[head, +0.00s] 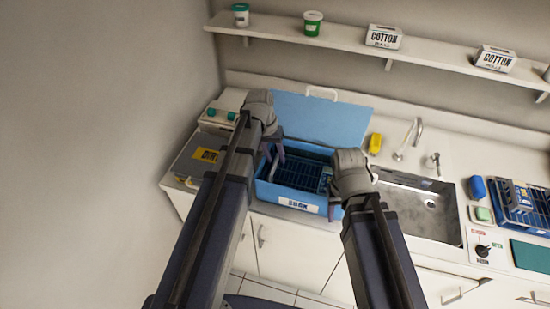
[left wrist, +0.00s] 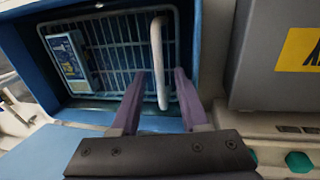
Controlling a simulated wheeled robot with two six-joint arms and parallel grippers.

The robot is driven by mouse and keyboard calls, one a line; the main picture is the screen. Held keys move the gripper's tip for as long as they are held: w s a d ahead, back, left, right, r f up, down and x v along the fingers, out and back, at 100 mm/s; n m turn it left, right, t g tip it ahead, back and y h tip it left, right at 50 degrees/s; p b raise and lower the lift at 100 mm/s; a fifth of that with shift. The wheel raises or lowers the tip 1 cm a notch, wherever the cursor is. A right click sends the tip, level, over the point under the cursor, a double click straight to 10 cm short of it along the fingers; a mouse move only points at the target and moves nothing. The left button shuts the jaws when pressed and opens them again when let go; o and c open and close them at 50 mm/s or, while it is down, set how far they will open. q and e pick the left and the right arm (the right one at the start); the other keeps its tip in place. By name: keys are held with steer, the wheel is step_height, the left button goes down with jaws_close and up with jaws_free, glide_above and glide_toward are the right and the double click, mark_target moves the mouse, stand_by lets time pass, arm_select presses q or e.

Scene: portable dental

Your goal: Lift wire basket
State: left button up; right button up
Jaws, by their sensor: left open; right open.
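The wire basket (head: 298,174) sits inside a blue tub (head: 265,190) with a white front label. In the left wrist view the basket (left wrist: 115,45) shows its light wire grid and a pale bar handle (left wrist: 157,35). My left gripper (head: 272,152) is open over the tub's left end. In its wrist view the open fingers (left wrist: 159,76) appear on either side of the handle; whether they are level with it I cannot tell. My right gripper (head: 332,198) is open at the tub's right end. The handle at that end is hidden by the gripper.
The tub's blue lid (head: 325,118) stands open behind it. A grey box with a yellow label (head: 205,155) is close on the left. A sink (head: 420,200) lies to the right. A blue-and-white pack (left wrist: 66,58) lies in the basket. A shelf (head: 340,42) runs above.

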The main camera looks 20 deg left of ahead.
arm_select(q)
steer(key=shift+c, duration=0.4)
jaws_close()
stand_by(0.9)
